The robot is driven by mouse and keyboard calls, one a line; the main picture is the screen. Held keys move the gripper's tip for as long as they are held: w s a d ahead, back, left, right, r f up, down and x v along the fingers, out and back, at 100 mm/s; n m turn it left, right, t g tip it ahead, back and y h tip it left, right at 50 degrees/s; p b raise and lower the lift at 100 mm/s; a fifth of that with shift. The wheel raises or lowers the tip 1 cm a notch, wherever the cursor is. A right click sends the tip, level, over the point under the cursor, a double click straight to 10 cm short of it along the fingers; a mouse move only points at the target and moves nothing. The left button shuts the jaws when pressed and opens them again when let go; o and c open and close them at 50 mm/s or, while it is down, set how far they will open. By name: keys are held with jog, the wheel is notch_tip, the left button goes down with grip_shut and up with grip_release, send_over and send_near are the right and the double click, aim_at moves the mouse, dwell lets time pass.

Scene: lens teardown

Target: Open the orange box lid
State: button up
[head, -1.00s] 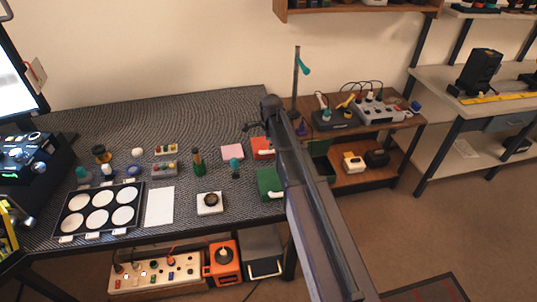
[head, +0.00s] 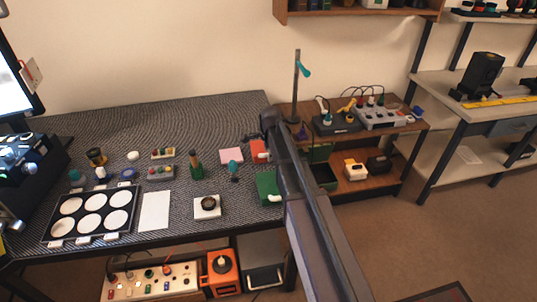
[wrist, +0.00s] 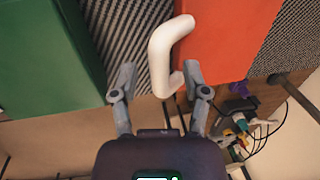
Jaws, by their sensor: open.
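The orange box (head: 258,148) sits at the right end of the dark patterned table, partly hidden behind my arm in the head view. It fills the upper middle of the wrist view (wrist: 225,40). A bent white handle (wrist: 160,55) stands out from its edge. My gripper (wrist: 160,78) is open, with one fingertip on each side of the handle's lower part. I cannot tell whether either finger touches it. The lid looks closed, though its seam is not clear.
A green box (head: 268,186) with a white handle stands nearer the table's front edge; a green box also fills the left of the wrist view (wrist: 45,55). A pink block (head: 231,156) lies left of the orange box. A wooden shelf unit (head: 360,140) stands to the right.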

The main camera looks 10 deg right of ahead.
grip_shut()
